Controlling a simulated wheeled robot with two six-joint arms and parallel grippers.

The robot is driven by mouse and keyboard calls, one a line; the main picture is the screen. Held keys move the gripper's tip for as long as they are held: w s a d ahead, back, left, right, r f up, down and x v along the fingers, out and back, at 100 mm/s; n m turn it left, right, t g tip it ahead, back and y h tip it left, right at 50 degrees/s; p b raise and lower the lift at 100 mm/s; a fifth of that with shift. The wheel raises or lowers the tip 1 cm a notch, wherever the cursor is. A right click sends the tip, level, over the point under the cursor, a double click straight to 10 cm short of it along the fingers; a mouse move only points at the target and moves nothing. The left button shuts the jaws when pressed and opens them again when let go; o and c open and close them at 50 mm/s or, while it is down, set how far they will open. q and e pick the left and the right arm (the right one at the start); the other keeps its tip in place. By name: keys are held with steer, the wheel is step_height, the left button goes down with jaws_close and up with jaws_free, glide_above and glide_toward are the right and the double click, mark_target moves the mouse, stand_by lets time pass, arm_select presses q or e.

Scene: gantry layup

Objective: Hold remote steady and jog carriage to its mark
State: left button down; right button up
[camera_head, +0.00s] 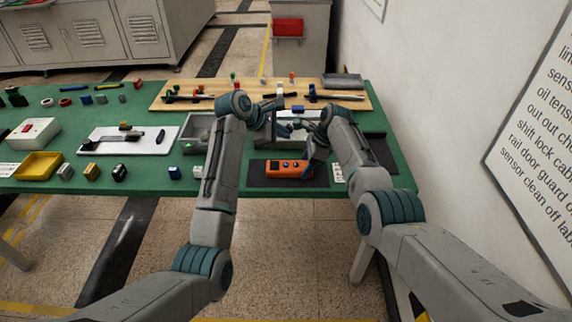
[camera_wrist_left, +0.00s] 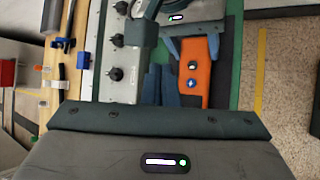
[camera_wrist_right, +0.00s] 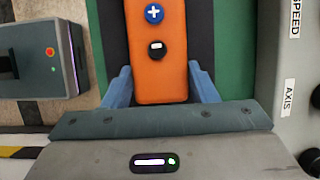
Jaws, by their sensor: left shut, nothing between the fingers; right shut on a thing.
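An orange remote (camera_head: 283,169) lies on a dark mat near the table's front edge. In the right wrist view my right gripper (camera_wrist_right: 161,85) has its blue fingers against both sides of the remote (camera_wrist_right: 158,70), below a blue plus button and a white-and-black button. In the left wrist view my left gripper (camera_wrist_left: 162,82) is shut and empty, its fingers beside the remote (camera_wrist_left: 196,75). I cannot tell whether they touch it. The right gripper's fingers straddle the remote there too. I cannot make out the carriage or its mark; my arms cover part of that area.
A pale control panel (camera_wrist_left: 121,48) with several black knobs stands beside the remote. A wooden board (camera_head: 205,88) with tools runs along the back. A grey bin (camera_head: 198,125), white tray (camera_head: 100,142) and yellow tray (camera_head: 40,165) stand to the left. A wall closes the right side.

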arm_select(q)
steer(key=shift+f, duration=4.35)
steer(key=shift+f, duration=0.1)
steer(key=shift+f, duration=0.3)
steer(key=shift+f, duration=0.35)
steer(key=shift+r, duration=0.95)
steer(key=shift+r, duration=2.35)
